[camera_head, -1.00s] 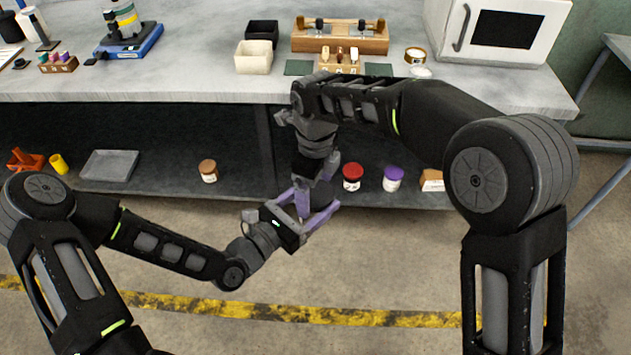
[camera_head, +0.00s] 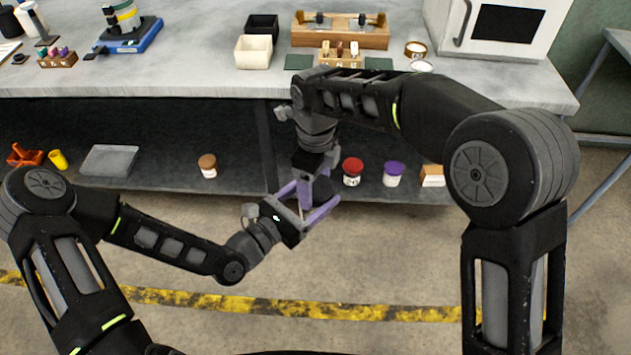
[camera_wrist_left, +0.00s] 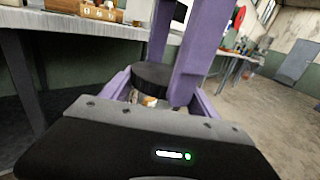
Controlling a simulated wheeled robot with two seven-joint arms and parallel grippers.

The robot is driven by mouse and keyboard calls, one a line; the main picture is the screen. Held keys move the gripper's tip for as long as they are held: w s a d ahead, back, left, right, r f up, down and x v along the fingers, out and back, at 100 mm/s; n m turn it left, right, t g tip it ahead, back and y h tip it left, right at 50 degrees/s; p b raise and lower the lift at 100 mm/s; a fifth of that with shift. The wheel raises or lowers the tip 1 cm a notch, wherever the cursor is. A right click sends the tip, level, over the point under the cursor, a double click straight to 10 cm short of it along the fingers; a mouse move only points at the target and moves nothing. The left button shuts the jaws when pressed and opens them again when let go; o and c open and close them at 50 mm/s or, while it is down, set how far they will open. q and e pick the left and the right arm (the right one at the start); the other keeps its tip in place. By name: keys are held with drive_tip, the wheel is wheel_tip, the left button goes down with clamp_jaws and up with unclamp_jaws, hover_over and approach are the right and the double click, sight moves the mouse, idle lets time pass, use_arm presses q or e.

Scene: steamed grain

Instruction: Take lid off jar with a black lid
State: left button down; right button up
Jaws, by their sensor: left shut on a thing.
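The jar with the black lid is between the fingers of my left gripper (camera_head: 306,205), which is shut on it, held in front of the lower shelf. In the left wrist view the black lid (camera_wrist_left: 153,76) shows on top, with a strip of the jar (camera_wrist_left: 147,99) and its label below. My right gripper (camera_head: 305,188) reaches down from above at the jar. Its purple fingers (camera_wrist_left: 184,60) stand close to the lid and cover its right part in the left wrist view. I cannot tell whether they grip the lid.
On the lower shelf stand a brown-lidded jar (camera_head: 208,167), a red-lidded jar (camera_head: 352,172), a purple-lidded jar (camera_head: 392,174) and a grey tray (camera_head: 109,161). The worktop (camera_head: 190,80) above holds boxes, a wooden rack (camera_head: 339,36) and a white oven (camera_head: 497,28). The floor in front is clear.

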drive_tip(key=o, duration=0.4)
drive_tip(key=shift+r, duration=0.1)
drive_tip(key=shift+r, duration=2.2)
drive_tip(key=shift+r, duration=1.75)
drive_tip(key=shift+c, duration=0.4)
drive_tip(key=shift+f, duration=0.1)
